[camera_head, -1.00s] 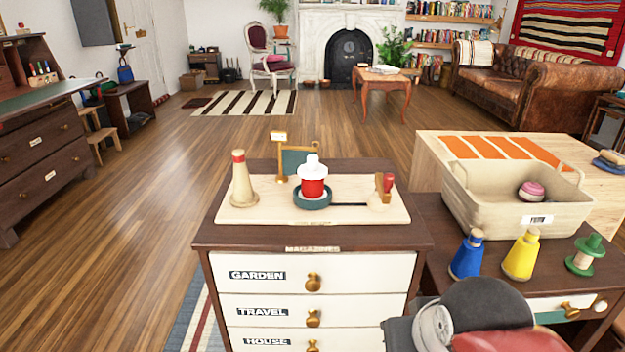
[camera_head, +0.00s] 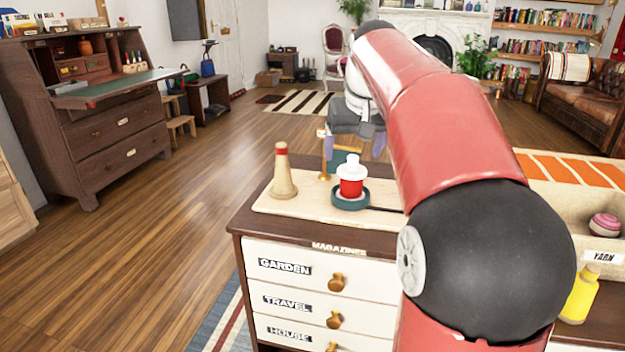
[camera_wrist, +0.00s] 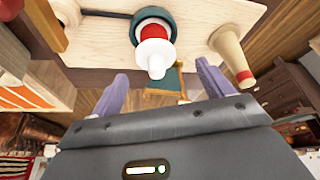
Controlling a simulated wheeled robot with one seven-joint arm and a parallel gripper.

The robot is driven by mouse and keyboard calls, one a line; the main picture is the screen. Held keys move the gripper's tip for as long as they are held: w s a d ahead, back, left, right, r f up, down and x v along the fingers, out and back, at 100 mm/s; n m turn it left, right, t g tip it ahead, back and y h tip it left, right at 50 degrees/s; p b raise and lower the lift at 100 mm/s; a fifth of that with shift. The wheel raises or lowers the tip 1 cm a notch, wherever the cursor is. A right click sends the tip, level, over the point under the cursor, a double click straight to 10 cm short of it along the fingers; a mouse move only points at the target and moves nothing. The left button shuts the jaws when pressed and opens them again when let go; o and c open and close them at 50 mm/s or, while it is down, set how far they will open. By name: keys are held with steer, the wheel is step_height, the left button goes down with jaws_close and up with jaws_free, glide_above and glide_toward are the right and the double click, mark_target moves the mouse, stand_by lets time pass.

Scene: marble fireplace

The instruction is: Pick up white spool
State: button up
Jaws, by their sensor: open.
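The white spool (camera_head: 350,167) sits on top of a red piece (camera_head: 351,188), which stands in a round dark green dish (camera_head: 350,203) on a pale wooden board. In the wrist view the white spool (camera_wrist: 155,56) shows near the top middle, beyond my fingertips. My gripper (camera_head: 355,147) is open, with purple fingers spread. In the head view it is behind and above the spool. In the wrist view my gripper (camera_wrist: 160,85) has one finger on each side of the spool's line. The spool is not between the fingers, and I see no contact.
A cream cone with a red top (camera_head: 283,172) stands left of the spool on the board (camera_head: 275,206). A small gold stand (camera_head: 324,160) and a dark green panel are behind. My arm hides the board's right side. A yarn bin (camera_head: 603,252) is at right.

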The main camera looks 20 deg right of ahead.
mark_target(351, 169)
steer(key=shift+w+f, duration=0.3)
steer(key=shift+f, duration=0.05)
steer(key=x, duration=0.7)
steer(key=shift+d+r+b, duration=0.1)
steer(key=shift+d+b, duration=0.25)
steer(key=shift+b, duration=0.05)
steer(key=c, duration=1.1)
steer(key=shift+r, duration=0.15)
